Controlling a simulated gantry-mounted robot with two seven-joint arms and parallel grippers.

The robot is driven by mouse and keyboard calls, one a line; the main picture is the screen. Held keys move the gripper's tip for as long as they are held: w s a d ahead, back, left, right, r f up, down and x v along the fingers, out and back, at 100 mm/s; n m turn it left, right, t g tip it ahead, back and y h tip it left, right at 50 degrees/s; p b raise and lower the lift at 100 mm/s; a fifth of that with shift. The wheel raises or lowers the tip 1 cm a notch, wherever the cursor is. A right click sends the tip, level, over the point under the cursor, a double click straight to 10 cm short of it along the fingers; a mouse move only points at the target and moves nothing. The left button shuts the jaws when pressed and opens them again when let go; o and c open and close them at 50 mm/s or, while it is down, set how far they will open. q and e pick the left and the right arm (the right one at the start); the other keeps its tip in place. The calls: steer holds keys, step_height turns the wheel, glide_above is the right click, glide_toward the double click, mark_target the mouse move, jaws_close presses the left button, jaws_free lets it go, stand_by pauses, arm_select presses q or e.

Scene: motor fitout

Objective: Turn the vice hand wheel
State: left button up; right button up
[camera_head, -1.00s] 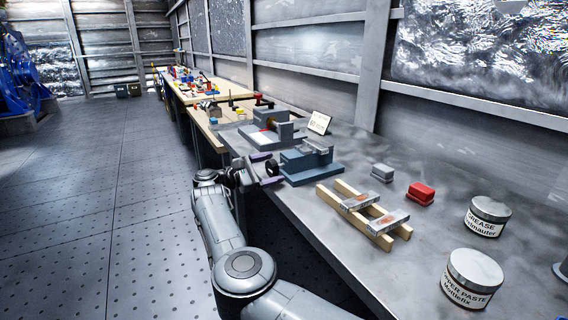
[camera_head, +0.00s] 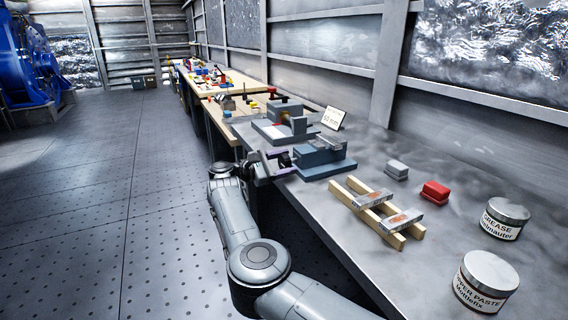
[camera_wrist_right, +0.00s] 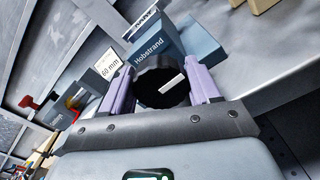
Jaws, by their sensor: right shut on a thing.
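The blue-grey vice (camera_head: 322,160), marked "Hobstrand" in the right wrist view (camera_wrist_right: 165,55), stands at the bench's near-left edge. Its round black hand wheel (camera_wrist_right: 158,84) faces the right wrist camera and carries a white bar mark, tilted up to the right. My right gripper (camera_head: 279,163) is at the wheel, with one purple finger on each side. In the right wrist view, the gripper (camera_wrist_right: 160,76) is shut on the wheel. In the head view the wheel (camera_head: 285,160) is small and partly hidden by the fingers. My left gripper is not in view.
A second vice (camera_head: 284,124) stands just beyond. A "60 mm" card (camera_wrist_right: 108,65) stands near the vices. Wooden rails with metal plates (camera_head: 380,212), a grey block (camera_head: 396,170), a red block (camera_head: 435,192) and two tins (camera_head: 486,281) lie nearer. Open floor is left of the bench.

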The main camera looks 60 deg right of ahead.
steer(key=n, duration=0.3)
steer(key=shift+r, duration=0.15)
steer(key=n+p, duration=0.1)
steer(key=n, duration=0.2)
steer(key=shift+d+n, duration=0.1)
steer(key=shift+n, duration=1.2)
steer(key=shift+p, duration=0.3)
steer(key=shift+n, duration=0.3)
steer(key=o, duration=1)
